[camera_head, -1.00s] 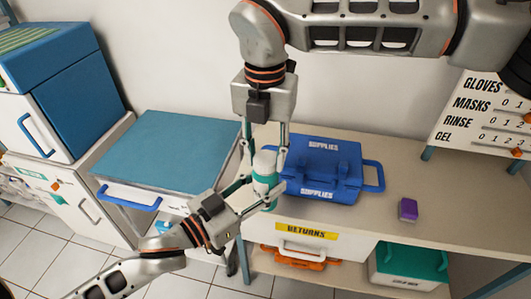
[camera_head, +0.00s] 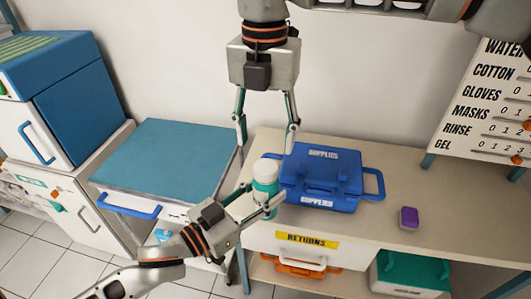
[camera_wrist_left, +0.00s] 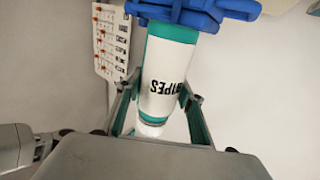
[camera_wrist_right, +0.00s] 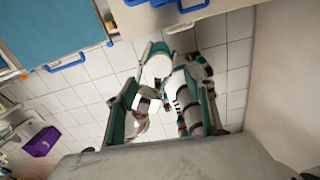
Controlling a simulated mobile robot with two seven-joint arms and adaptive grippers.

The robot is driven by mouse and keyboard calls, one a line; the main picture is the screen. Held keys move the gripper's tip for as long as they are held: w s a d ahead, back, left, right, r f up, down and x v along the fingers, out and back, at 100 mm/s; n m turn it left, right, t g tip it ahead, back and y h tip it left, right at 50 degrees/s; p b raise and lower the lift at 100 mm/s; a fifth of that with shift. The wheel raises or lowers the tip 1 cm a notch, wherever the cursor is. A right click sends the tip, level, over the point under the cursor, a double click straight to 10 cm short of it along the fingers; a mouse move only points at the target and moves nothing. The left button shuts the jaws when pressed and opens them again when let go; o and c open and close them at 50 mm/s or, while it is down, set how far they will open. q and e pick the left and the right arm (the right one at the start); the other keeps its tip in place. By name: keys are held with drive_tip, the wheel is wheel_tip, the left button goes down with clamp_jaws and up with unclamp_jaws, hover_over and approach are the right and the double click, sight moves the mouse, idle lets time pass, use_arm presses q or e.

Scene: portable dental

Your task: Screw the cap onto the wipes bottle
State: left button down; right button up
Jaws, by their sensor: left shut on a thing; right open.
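The wipes bottle (camera_head: 266,188) is teal and white and stands upright over the front left edge of the counter in the head view. My left gripper (camera_head: 264,204) is shut around its body. In the left wrist view the bottle (camera_wrist_left: 170,80) shows its upside-down label between the fingers. A white cap (camera_head: 266,169) sits on top of the bottle; I cannot tell how tightly it is seated. My right gripper (camera_head: 266,150) is open above the cap, fingers spread on either side and apart from it.
A blue supplies case (camera_head: 325,180) lies close behind and right of the bottle. A purple block (camera_head: 409,218) is on the right of the counter (camera_head: 365,220). A blue-topped cabinet (camera_head: 165,160) stands left. The returns drawer (camera_head: 300,250) is below the counter top.

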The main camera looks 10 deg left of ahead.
wheel_tip(320, 180, up, 5)
drive_tip(key=shift+f, duration=0.15)
idle(0.6)
